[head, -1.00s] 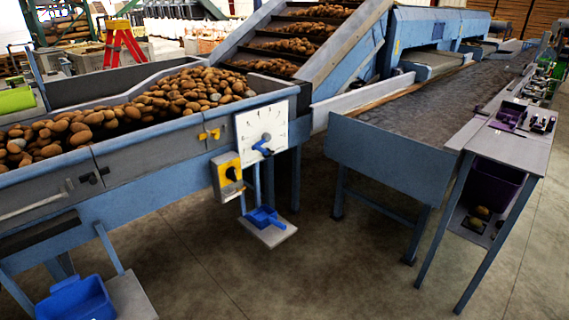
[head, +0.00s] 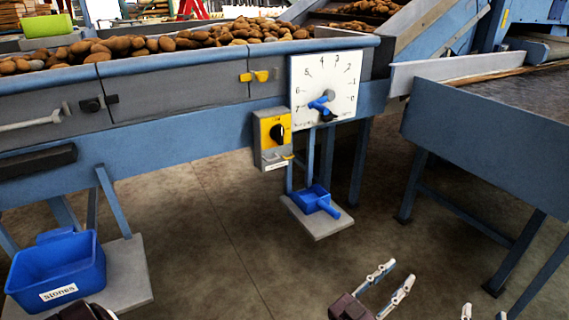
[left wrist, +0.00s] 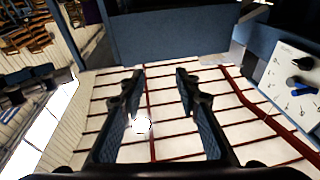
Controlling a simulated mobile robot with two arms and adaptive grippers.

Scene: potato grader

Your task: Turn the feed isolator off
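The feed isolator (head: 271,142) is a yellow-faced grey box with a black rotary knob (head: 278,133), mounted on the blue hopper's front. The knob's grip looks roughly upright, slightly tilted; its markings are too small to read. A small label sits at the box's bottom. My left gripper (head: 400,271) is open and empty, low and to the right of the isolator, well apart from it. Its spread fingers show in the left wrist view (left wrist: 161,76), where I cannot make out the isolator. My right gripper (head: 484,313) shows only its parted fingertips at the bottom edge.
A white dial plate (head: 345,75) with a blue pointer stands right of the isolator. Below are a blue scoop (head: 316,201) on a grey shelf and a blue "stones" bin (head: 60,265). A blue table (head: 470,140) stands at right. Floor between is clear.

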